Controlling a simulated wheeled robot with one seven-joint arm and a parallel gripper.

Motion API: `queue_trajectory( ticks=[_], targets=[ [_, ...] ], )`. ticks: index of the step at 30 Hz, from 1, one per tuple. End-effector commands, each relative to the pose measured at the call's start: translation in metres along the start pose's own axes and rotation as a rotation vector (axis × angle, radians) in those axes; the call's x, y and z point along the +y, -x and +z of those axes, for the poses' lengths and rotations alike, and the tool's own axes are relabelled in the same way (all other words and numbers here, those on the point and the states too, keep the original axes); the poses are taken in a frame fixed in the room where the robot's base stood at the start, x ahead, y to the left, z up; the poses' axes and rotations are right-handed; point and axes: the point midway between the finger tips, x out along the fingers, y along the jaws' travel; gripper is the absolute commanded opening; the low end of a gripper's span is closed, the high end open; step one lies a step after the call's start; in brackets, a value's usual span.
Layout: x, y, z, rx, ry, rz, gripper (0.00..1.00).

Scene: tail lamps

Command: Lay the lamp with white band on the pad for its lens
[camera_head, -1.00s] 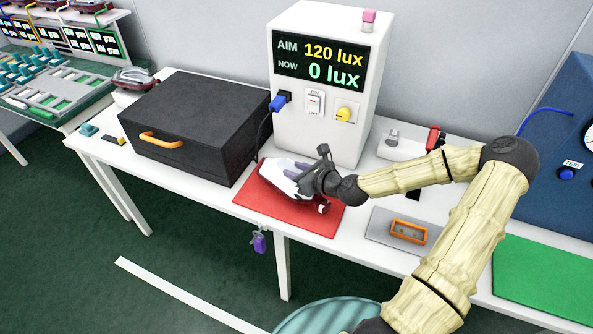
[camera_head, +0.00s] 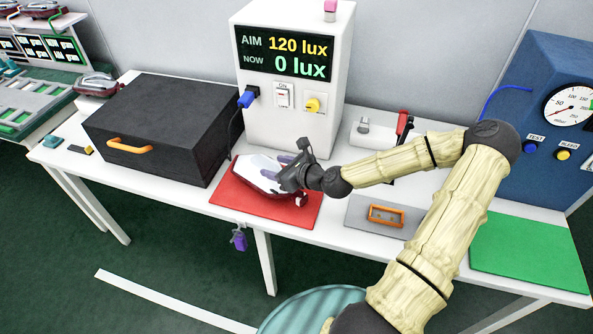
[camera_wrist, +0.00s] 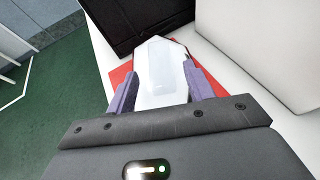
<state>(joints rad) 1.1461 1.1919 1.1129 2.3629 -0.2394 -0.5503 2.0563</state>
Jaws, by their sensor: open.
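A lamp (camera_head: 256,170) with a whitish top and dark red sides lies on the red pad (camera_head: 230,190); I cannot make out a separate white band on it. My gripper (camera_head: 281,166) is at the lamp's right end, its two purple fingers open on either side of it. In the wrist view, the pale top of the lamp (camera_wrist: 160,72) shows between the spread fingers (camera_wrist: 164,92). The hand hides the lamp's near end. A green pad (camera_head: 530,248) lies at the far right and a grey pad (camera_head: 360,212) lies between.
A black box (camera_head: 150,120) with an orange handle stands left of the red pad. The white lux meter housing (camera_head: 285,130) stands behind it, reading 0 lux. The green pad is clear.

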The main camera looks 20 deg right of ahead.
Motion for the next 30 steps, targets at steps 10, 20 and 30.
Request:
queue_trajectory(
  ticks=[10, 20, 30],
  targets=[
    [-0.001, 0.056, 0.001, -0.001, 0.000, -0.003, 0.52],
    [-0.001, 0.092, 0.000, -0.001, -0.001, -0.002, 0.52],
    [0.000, 0.094, 0.000, -0.001, 0.001, 0.000, 0.52]
  ],
)
